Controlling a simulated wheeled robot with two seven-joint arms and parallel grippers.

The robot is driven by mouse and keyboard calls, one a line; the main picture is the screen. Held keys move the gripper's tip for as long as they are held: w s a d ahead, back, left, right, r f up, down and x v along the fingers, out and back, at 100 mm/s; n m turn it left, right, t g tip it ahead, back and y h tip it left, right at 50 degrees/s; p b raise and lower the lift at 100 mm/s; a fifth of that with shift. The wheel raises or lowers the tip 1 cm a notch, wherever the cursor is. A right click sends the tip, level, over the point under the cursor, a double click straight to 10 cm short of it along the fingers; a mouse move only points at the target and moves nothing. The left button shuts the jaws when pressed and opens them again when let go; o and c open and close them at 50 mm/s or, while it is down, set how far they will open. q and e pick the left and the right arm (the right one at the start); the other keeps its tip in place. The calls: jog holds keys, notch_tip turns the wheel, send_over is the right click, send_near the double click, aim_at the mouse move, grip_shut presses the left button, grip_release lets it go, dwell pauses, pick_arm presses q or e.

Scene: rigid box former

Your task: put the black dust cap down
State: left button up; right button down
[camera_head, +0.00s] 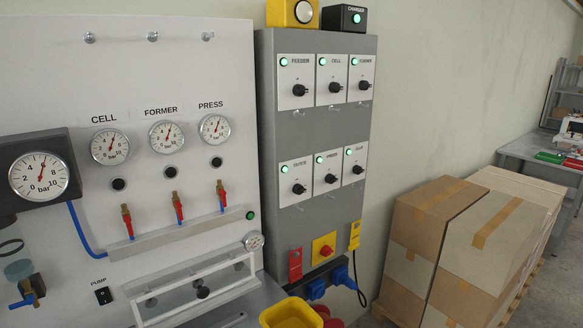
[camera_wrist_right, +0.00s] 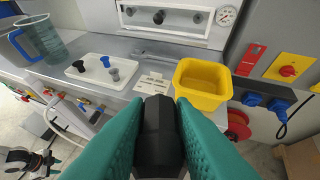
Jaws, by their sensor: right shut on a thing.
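The black dust cap (camera_wrist_right: 158,135) is between the teal fingers of my right gripper (camera_wrist_right: 158,118) in the right wrist view. The fingers are shut on its sides, and it is held in front of and above the bench edge. My right gripper does not show in the head view. A white and dark part at the lower left of the wrist view may belong to my left arm; its fingers cannot be made out. A white tray (camera_wrist_right: 83,75) on the bench holds a black, a blue and a grey small part.
A yellow bin (camera_wrist_right: 203,88) stands right of a small printed card (camera_wrist_right: 152,84); it also shows in the head view (camera_head: 290,314). A blue jug (camera_wrist_right: 38,42) stands at the left. Grey bench surface (camera_wrist_right: 140,55) lies clear behind the tray. Brown boxes (camera_head: 480,240) stand right.

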jog(key=d+r+m+t+h, duration=0.2)
jog(key=d+m+t+h, duration=0.2)
jog(key=d+m+h, duration=0.5)
jog(key=shift+d+r+m+t, duration=0.35)
jog(key=shift+d+m, duration=0.1)
jog(key=shift+m, duration=0.45)
